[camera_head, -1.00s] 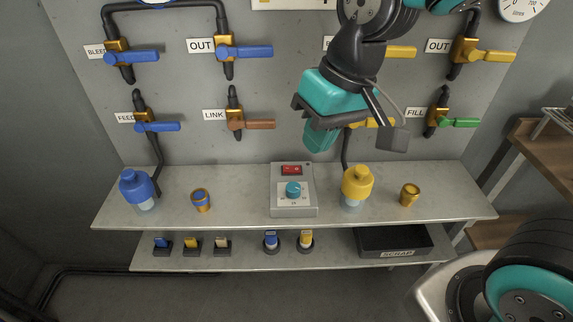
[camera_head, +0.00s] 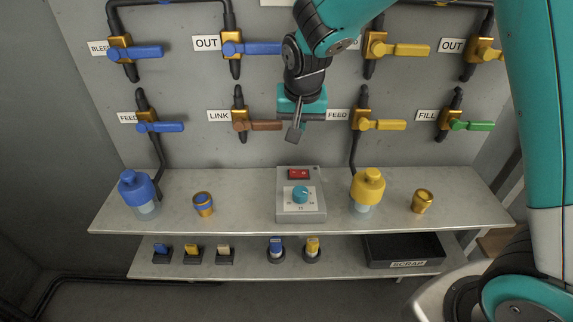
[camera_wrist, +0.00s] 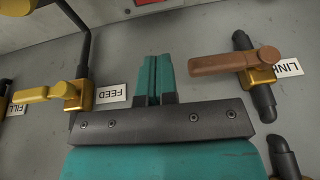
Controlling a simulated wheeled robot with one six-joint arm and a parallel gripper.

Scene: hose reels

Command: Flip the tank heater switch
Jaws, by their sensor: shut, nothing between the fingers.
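The heater control box (camera_head: 313,212) stands on the upper shelf, with a red rocker switch (camera_head: 298,174) at its back and a round teal dial (camera_head: 300,194) in front. I cannot tell which way the rocker is set. My gripper (camera_wrist: 153,78) is shut and empty, its two teal fingers together in the wrist view. In the head view, my gripper hangs above and behind the box, in front of the wall panel between the LINK and FEED valves, apart from the switch. Its fingertips are hidden there. The box is out of the wrist view.
A blue bottle (camera_head: 138,194) and a blue-banded brass cup (camera_head: 203,204) stand left of the box. A yellow-capped bottle (camera_head: 368,190) stands close on its right, then a brass cup (camera_head: 422,201). Valve handles project from the wall. A black scrap tray (camera_head: 403,250) sits below.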

